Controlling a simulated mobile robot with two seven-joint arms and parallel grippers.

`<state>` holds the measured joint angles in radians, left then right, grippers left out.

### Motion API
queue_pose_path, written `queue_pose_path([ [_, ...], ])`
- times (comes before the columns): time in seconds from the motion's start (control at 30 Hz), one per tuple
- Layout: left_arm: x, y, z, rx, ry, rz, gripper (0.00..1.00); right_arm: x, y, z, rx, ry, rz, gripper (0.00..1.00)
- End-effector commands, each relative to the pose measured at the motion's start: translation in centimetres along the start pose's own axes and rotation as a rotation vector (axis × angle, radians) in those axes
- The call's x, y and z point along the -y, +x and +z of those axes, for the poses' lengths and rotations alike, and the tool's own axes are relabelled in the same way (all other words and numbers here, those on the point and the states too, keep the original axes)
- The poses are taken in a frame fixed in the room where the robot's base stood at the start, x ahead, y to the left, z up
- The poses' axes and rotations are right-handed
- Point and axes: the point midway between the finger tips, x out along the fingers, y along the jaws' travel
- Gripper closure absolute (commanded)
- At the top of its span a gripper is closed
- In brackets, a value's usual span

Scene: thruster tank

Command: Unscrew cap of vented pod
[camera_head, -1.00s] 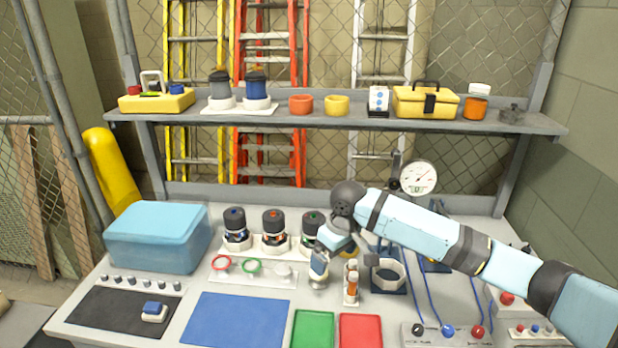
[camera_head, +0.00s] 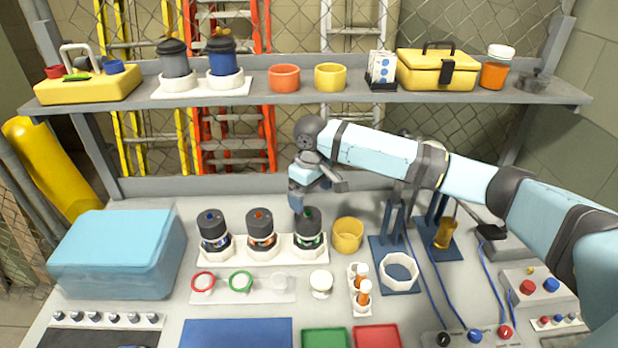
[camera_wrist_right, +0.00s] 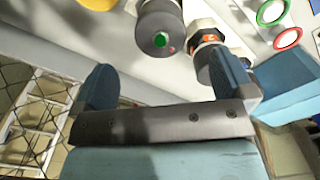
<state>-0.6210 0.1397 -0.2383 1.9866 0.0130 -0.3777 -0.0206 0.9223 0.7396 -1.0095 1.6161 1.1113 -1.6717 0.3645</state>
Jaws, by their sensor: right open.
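Three pods with dark caps stand in a white rack (camera_head: 290,254) on the table. Their cap tops carry a blue mark on the left pod (camera_head: 214,232), a red mark on the middle pod (camera_head: 261,232) and a green mark on the right pod (camera_head: 309,232). I cannot tell which is vented. My right gripper (camera_head: 297,206) hangs above and just behind the green-marked pod. In the right wrist view the open, empty gripper (camera_wrist_right: 168,82) has the green-marked cap (camera_wrist_right: 158,38) ahead of its fingers. The red-marked cap (camera_wrist_right: 214,66) is beside the right finger. My left gripper is out of view.
A yellow cup (camera_head: 348,236) stands right of the rack. A holder with red and green rings (camera_head: 240,284), a small white jar (camera_head: 320,284) and orange bottles (camera_head: 361,290) are in front. A blue box (camera_head: 118,255) stands left; the shelf (camera_head: 300,98) is behind.

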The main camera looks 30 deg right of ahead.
Motion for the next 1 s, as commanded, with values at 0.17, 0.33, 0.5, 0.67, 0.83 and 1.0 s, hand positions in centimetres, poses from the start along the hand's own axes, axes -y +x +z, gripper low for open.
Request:
queue_pose_path([
  [0.17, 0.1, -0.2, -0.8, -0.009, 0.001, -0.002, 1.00, 0.0, 3.6, 0.1, 0.003, 0.002, 0.000, 0.00],
  [0.33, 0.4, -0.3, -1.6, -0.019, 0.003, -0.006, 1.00, 0.0, 6.7, 0.1, 0.002, 0.001, 0.002, 0.00],
  [0.5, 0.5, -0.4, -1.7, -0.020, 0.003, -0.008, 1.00, 0.0, 8.7, 0.0, 0.000, 0.000, 0.000, 0.00],
  [0.67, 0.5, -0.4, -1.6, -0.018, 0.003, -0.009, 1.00, 0.0, 9.5, 0.0, -0.001, 0.000, 0.001, 0.00],
  [0.83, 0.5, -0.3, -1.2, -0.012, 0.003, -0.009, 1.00, 0.0, 9.6, 0.0, -0.002, 0.000, 0.001, 0.00],
  [1.0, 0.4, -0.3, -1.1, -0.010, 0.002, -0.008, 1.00, 0.0, 9.6, 0.0, -0.001, 0.000, 0.001, 0.16],
])
